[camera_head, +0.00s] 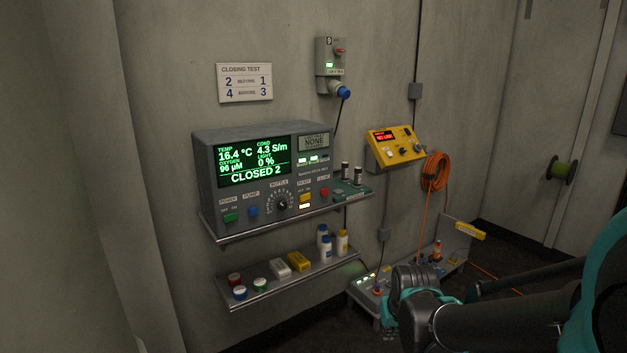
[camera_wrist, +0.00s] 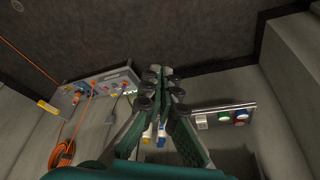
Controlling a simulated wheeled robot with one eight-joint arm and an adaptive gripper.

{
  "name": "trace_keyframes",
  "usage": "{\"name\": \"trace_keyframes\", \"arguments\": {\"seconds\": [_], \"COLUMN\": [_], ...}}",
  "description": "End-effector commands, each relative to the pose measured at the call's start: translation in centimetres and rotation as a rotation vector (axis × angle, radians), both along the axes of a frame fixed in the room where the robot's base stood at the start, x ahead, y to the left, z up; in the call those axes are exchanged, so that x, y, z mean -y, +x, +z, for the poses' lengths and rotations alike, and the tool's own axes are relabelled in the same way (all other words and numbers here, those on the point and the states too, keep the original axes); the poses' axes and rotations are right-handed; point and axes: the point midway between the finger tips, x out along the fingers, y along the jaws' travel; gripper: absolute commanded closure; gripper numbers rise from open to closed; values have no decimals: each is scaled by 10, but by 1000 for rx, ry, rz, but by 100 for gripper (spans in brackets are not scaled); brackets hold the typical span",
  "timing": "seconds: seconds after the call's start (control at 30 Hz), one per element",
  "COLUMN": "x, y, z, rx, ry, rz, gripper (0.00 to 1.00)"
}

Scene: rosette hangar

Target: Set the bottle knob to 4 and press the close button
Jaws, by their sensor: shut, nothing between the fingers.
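A grey control unit (camera_head: 245,198) stands on the upper wall shelf in the head view. Its green display (camera_head: 254,161) reads "CLOSED 2". The black bottle knob (camera_head: 281,201) sits low in the middle of its front; its exact setting is too small to read. A red button (camera_head: 324,192), under a label too small to read surely, is at the lower right of the front. A wall card (camera_head: 244,82) reads "CLOSING TEST", 2 before 1, 4 before 3. My gripper (camera_wrist: 162,72) is shut and empty in the wrist view, away from the unit.
A lower shelf (camera_head: 290,280) holds several caps, boxes and small bottles. A yellow box (camera_head: 395,147) and an orange cable coil (camera_head: 435,171) are on the wall to the right. A floor-level panel (camera_head: 365,296) lies near my arm.

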Motion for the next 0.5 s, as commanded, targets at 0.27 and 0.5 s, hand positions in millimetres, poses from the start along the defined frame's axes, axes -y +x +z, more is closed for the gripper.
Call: {"name": "trace_keyframes", "arguments": {"seconds": [0.27, 0.5], "x": [0, -3], "y": [0, 6], "z": [0, 2], "rx": [0, 14], "ry": [0, 14], "rz": [0, -4], "gripper": [100, 100]}}
